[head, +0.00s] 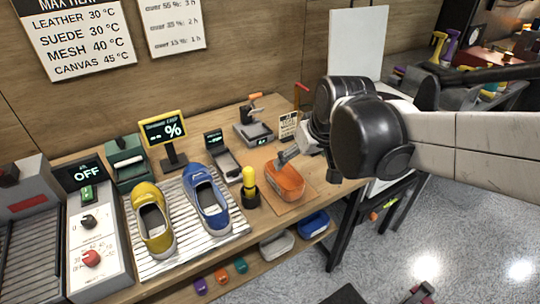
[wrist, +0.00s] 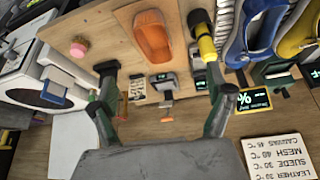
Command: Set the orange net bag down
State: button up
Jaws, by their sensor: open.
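The orange net bag (head: 285,180) lies on a tan mat (head: 300,200) at the right part of the wooden bench. It also shows in the wrist view (wrist: 153,37), at the top, lying on the mat. My gripper (head: 287,157) is above the far side of the bag in the head view, with its fingers pointing toward the bench. In the wrist view my gripper (wrist: 167,80) has its two fingers spread wide with nothing between them. The bag lies beyond the fingertips there. Whether a fingertip touches it cannot be told.
A yellow-topped bottle in a dark holder (head: 249,186) stands just left of the mat. A yellow shoe (head: 152,222) and a blue shoe (head: 208,202) sit on a ribbed white tray. A small scale (head: 254,133) and a sign (head: 288,126) stand behind the bag.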

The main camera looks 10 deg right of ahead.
jog(key=n+g, duration=0.1)
jog(key=n, duration=0.1)
send_near(280, 181)
jog(key=shift+w+f+y+b, duration=0.3)
jog(key=shift+w+f+b, duration=0.1)
jog(key=shift+w+b, duration=0.25)
jog(key=shift+s+d+f+x, duration=0.1)
jog(key=shift+s+x, duration=0.05)
jog(key=shift+x, duration=0.85)
jog(key=shift+s+d+f+x, duration=0.1)
jog(key=shift+x, duration=0.95)
jog(key=shift+s+d+x, duration=0.1)
jog(key=shift+s+x, duration=0.05)
jog(key=shift+x, duration=0.85)
jog(key=c, duration=1.4)
jog(key=shift+r, duration=0.15)
